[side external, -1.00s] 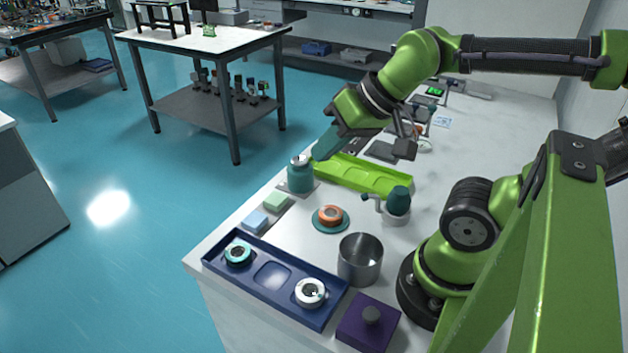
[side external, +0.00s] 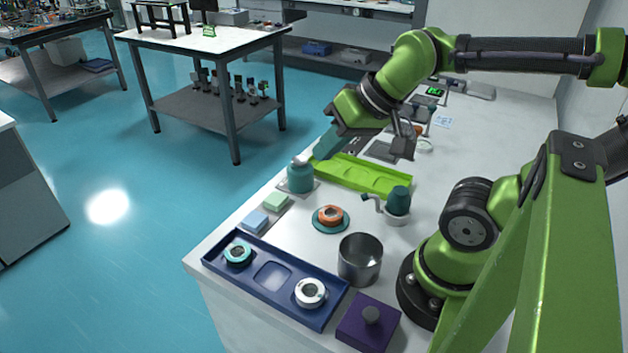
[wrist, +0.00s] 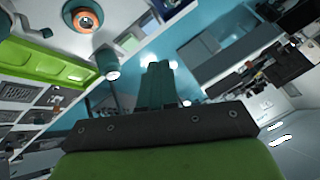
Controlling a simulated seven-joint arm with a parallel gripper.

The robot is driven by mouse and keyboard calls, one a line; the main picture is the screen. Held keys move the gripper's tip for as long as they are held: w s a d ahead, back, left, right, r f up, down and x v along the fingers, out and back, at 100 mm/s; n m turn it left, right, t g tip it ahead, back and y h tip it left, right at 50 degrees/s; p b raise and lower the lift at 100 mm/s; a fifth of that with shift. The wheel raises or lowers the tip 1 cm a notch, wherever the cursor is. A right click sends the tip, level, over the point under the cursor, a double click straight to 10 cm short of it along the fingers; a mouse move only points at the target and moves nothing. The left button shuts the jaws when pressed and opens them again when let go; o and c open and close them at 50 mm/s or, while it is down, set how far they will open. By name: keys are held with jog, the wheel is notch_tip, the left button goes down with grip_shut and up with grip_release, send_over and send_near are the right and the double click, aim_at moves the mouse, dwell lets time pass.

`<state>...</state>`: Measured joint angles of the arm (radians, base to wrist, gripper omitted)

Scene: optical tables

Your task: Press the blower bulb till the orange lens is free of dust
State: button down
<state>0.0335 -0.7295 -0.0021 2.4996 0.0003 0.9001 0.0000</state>
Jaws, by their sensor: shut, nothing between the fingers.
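The orange lens (side external: 330,215) lies on a round teal mat on the bench; it also shows at the top of the wrist view (wrist: 94,13). Whether dust lies on it is too small to tell. The blower bulb (side external: 398,199), dark teal with a thin nozzle pointing left, stands in a white holder right of and behind the lens. My gripper (side external: 321,153) is shut and empty, in the air behind the teal bottle, well away from lens and bulb. Its teal fingers show together in the wrist view (wrist: 158,68).
A teal bottle with a white top (side external: 301,177) stands near my fingers. A long green tray (side external: 370,178) lies behind. A blue tray (side external: 262,297) with two ringed lenses, a metal cup (side external: 360,260) and a purple box (side external: 367,324) are at the front. Sponges (side external: 266,212) lie left.

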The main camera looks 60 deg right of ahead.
jog(key=w+d+f+m+g, duration=0.1)
jog(key=d+f+m+g, duration=0.25)
jog(key=d, duration=0.45)
jog(key=m+g+y, duration=0.5)
jog(key=m+y, duration=0.2)
jog(key=m, duration=1.1)
send_over(401, 187)
jog(key=f, duration=0.2)
jog(key=shift+r+t, duration=0.1)
jog(key=shift+t, duration=0.15)
jog(key=shift+f, duration=4.45)
jog(key=shift+f, duration=0.1)
jog(key=shift+f, duration=0.3)
